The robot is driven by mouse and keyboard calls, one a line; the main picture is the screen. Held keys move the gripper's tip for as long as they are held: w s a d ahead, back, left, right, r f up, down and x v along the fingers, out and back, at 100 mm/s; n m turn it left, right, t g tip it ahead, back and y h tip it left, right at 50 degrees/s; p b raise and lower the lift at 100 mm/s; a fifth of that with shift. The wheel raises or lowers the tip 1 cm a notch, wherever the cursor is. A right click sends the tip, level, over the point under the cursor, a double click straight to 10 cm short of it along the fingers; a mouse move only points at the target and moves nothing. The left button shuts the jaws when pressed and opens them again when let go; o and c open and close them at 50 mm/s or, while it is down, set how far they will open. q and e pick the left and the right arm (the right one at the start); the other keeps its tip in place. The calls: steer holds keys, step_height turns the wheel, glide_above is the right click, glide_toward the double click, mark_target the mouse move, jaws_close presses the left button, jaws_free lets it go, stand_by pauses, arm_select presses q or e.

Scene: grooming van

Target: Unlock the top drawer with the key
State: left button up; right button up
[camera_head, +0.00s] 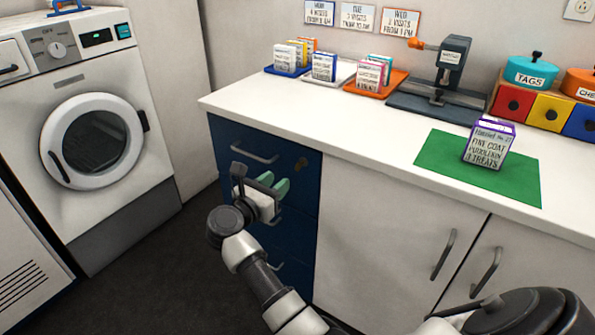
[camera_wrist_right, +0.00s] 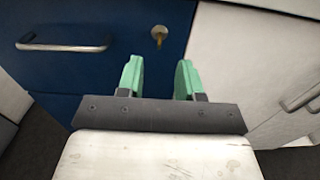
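The top drawer (camera_head: 228,138) is dark blue and shut, with a bar handle (camera_head: 254,153). A small brass key (camera_head: 301,164) sits in the round lock at the drawer's right side. In the right wrist view the key (camera_wrist_right: 158,38) shows against the blue drawer front (camera_wrist_right: 110,15), right of the handle (camera_wrist_right: 62,46). My right gripper (camera_head: 275,183) is in front of the drawers, below and to the left of the key in the head view. Its green fingers (camera_wrist_right: 159,75) are apart with nothing between them. The key is beyond the fingertips, not touched. My left gripper is out of view.
More blue drawers stand below, partly hidden by my right arm. White cupboard doors (camera_head: 370,240) are to the right. The white counter (camera_head: 330,130) holds card boxes, a press (camera_head: 450,75) and a purple treat box (camera_head: 488,146) on a green mat (camera_head: 440,157). A washer (camera_head: 80,125) stands left.

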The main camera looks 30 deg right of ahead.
mark_target(296, 165)
steer(key=x, duration=0.9)
steer(key=shift+w+d, duration=0.15)
steer(key=shift+d, duration=0.25)
jaws_close()
